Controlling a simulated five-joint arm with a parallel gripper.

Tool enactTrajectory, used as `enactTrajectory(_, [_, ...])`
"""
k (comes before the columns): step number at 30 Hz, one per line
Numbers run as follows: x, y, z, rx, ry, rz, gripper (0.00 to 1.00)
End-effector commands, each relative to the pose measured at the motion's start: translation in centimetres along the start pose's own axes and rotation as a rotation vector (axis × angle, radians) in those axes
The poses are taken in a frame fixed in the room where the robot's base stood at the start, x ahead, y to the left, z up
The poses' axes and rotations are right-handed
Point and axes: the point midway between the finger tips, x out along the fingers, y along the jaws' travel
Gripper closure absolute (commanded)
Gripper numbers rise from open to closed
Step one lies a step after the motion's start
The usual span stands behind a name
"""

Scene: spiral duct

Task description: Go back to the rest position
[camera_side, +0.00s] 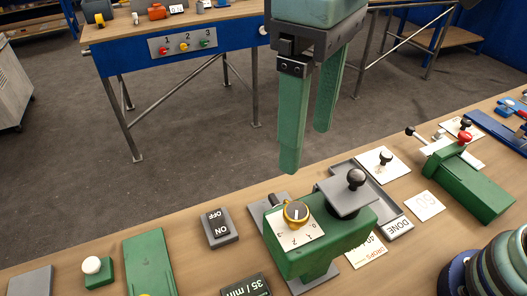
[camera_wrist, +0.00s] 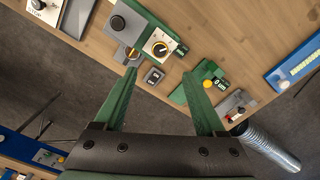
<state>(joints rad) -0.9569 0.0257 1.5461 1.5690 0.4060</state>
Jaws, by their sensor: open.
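My gripper (camera_side: 306,145) hangs above the green box with the yellow dial in the side view. Its two green fingers are apart and nothing shows between them. The wrist view also shows my gripper (camera_wrist: 163,100), with the fingers spread wide. The green box (camera_side: 320,240) stands on the wooden bench, with a yellow-rimmed dial (camera_side: 296,212) and a black knob (camera_side: 356,179) on a grey plate. The dial also shows in the wrist view (camera_wrist: 160,49). My fingertips look clear of the box.
A grey ON/OFF switch (camera_side: 219,228) lies left of the green box. A DONE tray (camera_side: 399,228) and a green clamp-like device (camera_side: 470,185) lie to the right. Stacked round parts (camera_side: 505,268) stand at lower right. Another bench (camera_side: 180,42) stands behind, across open floor.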

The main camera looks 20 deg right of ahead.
Motion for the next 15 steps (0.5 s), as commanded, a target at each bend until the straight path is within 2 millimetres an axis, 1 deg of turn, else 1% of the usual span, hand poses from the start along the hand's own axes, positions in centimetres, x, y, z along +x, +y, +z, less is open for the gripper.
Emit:
enactTrajectory(5, [0.0,0.0,0.0,0.0,0.0,0.0,0.27])
enactTrajectory(8, [0.1,0.7,-0.1,0.011,0.007,-0.003,0.27])
enactTrajectory(11, [0.2,3.2,-0.3,0.053,0.037,-0.013,0.27])
enactTrajectory(14, [0.8,7.7,-0.2,0.124,0.095,-0.026,0.27])
enactTrajectory(15, [1.1,9.8,0.0,0.159,0.126,-0.028,0.27])
